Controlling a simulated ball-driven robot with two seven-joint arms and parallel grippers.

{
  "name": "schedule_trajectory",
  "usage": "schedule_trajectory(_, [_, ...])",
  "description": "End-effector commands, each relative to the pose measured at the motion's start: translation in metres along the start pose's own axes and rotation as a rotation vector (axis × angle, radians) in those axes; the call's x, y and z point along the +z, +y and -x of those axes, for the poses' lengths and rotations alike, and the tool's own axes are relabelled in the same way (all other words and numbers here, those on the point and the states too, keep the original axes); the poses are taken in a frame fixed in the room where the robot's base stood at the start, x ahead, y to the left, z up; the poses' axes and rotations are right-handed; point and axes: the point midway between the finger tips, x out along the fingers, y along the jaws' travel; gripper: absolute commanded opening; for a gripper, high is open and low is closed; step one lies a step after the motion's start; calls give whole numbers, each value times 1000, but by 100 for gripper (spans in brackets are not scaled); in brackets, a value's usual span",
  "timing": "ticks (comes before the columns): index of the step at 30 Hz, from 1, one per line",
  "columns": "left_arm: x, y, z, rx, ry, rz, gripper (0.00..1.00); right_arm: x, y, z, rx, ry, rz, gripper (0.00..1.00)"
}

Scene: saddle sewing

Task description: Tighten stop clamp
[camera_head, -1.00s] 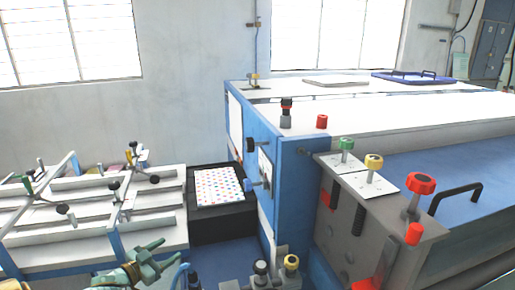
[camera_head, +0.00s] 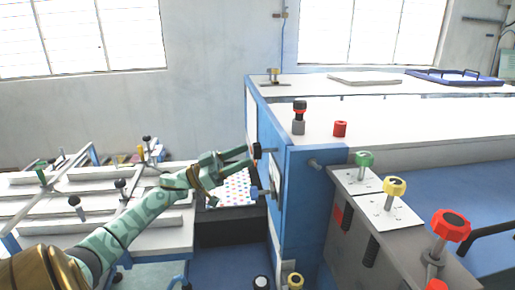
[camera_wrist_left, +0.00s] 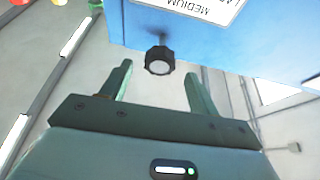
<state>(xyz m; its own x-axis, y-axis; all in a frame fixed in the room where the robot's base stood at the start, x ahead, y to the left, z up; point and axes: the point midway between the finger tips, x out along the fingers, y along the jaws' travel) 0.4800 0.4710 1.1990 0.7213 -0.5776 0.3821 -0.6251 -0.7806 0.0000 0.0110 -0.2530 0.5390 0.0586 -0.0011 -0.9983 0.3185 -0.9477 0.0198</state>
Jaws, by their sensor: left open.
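A black knob (camera_head: 257,150) sticks out on a short shaft from the left side of the blue machine; I take it to be the stop clamp. In the left wrist view the knob (camera_wrist_left: 159,61) has a pale round face. My left gripper (camera_head: 243,158), green, reaches up from the lower left to the knob, its fingers partly overlapping it. In the left wrist view my left gripper (camera_wrist_left: 158,74) is open, with the knob centred near its fingertips and a finger to each side. Contact cannot be told. My right gripper is not in view.
A second fitting (camera_head: 262,192) sticks out lower on the same side. A label (camera_wrist_left: 195,8) reading MEDIUM is above the knob. A dotted sheet (camera_head: 237,188) on a black box lies under my gripper. A white rack with clamps (camera_head: 60,190) stands left.

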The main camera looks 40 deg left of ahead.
Motion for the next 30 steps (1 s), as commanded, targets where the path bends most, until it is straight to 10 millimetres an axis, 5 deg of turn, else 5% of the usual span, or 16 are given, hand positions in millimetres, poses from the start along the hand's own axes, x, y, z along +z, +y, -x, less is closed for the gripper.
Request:
schedule_trajectory(7, [0,0,-42,0,2,1,61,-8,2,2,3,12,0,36])
schedule_trajectory(19, [0,0,-52,-1,-1,1,61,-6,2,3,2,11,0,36])
schedule_trajectory(24, [0,0,-52,-1,-1,1,16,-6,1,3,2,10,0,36])
schedule_trajectory(30, [1,0,-51,0,-1,-3,16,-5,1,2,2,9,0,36])
